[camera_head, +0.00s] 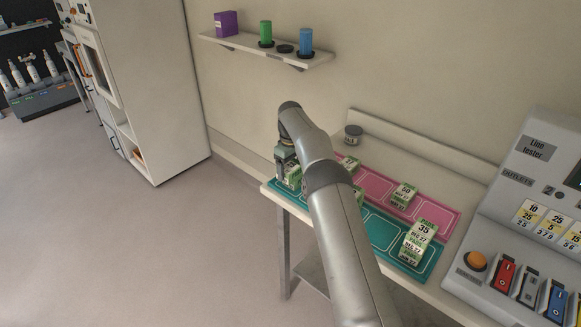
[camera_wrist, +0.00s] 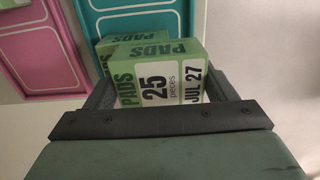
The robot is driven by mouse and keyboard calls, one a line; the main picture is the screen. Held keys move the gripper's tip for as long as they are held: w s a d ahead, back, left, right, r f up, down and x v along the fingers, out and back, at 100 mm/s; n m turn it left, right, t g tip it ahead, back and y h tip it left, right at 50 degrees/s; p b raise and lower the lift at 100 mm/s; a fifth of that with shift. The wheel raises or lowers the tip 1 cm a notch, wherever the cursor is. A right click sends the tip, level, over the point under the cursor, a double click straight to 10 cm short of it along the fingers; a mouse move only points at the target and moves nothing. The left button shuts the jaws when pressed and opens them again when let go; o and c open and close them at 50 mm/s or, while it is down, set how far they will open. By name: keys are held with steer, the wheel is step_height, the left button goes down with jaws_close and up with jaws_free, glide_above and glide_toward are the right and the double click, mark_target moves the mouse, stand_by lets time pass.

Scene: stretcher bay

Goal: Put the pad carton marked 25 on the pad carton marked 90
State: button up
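The pad carton marked 25 (camera_wrist: 155,88) is green and white and sits between the two fingers of my gripper (camera_wrist: 160,78) in the wrist view. The fingers appear to press on its two sides. Another green carton (camera_wrist: 128,38) shows just behind or below it; its number is hidden. In the head view my gripper (camera_head: 286,158) points down at the far left end of the teal mat (camera_head: 383,232), with a green-white carton (camera_head: 293,177) at its fingers. I cannot read a 90 on any carton.
A carton marked 35 (camera_head: 422,233) stands at the near end of the teal mat. Cartons (camera_head: 403,194) and (camera_head: 349,164) stand on the pink mat (camera_head: 436,215). My arm hides part of another carton (camera_head: 358,194). A grey jar (camera_head: 353,135) and the line tester (camera_head: 535,215) are nearby.

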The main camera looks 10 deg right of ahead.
steer(key=o, duration=0.4)
steer(key=shift+c, duration=0.2)
